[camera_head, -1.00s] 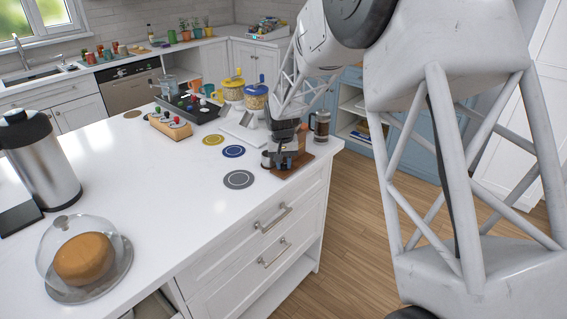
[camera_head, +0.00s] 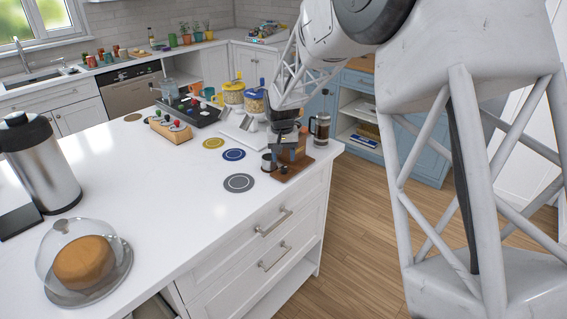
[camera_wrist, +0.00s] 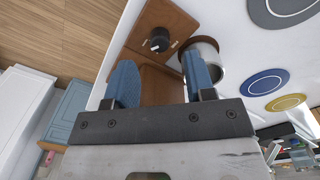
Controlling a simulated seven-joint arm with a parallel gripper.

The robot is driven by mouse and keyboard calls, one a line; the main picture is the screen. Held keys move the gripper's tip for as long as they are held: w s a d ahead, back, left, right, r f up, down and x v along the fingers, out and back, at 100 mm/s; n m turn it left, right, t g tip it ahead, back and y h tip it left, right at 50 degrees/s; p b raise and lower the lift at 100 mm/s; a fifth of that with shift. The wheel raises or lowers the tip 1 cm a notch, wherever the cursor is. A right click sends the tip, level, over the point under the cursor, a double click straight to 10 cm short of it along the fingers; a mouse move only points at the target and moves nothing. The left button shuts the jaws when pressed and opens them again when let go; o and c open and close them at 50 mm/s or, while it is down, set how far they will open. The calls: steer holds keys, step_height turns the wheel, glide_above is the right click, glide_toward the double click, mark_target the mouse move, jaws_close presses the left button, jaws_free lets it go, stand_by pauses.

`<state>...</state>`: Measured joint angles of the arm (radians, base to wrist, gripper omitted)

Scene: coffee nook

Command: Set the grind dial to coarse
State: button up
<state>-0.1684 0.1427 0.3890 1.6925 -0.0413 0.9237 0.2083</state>
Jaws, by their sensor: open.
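The grind dial (camera_wrist: 159,40) is a small black knob with a pale pointer mark on a brown wooden base (camera_wrist: 172,20), seen in the wrist view. The dial also shows small in the head view (camera_head: 284,170) at the front of the wooden grinder (camera_head: 294,152). A metal cup (camera_wrist: 206,62) stands beside the dial. My gripper (camera_wrist: 158,78) is open, with one blue finger on each side of the view. The dial lies beyond the fingertips and between their lines, apart from them. The right finger overlaps the cup in view; I cannot tell if they touch.
Grey (camera_head: 239,183), blue (camera_head: 234,155) and yellow (camera_head: 213,143) round mats lie left of the grinder. A French press (camera_head: 320,128) stands close behind it on the right. Two lidded jars (camera_head: 254,98) stand further back. The counter edge is close on the right.

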mark_target(283, 167)
steer(key=shift+r, duration=1.7)
steer(key=shift+s+d+r, duration=0.1)
steer(key=shift+s+r, duration=0.25)
steer(key=s+d+r, duration=0.3)
steer(key=s+r, duration=0.1)
steer(key=s, duration=0.3)
steer(key=s+d+r+t, duration=0.1)
steer(key=s+d+r, duration=0.15)
steer(key=s, duration=0.55)
steer(key=s+d+r, duration=0.3)
steer(key=s+r, duration=0.1)
steer(key=s, duration=0.3)
steer(key=s+d, duration=0.2)
steer(key=s, duration=1)
steer(key=s+d+f+t, duration=0.1)
steer(key=s+d, duration=0.1)
steer(key=s, duration=1.1)
steer(key=shift+s+d+f+t, duration=0.15)
steer(key=shift+s+f+t, duration=0.05)
steer(key=shift+t, duration=0.1)
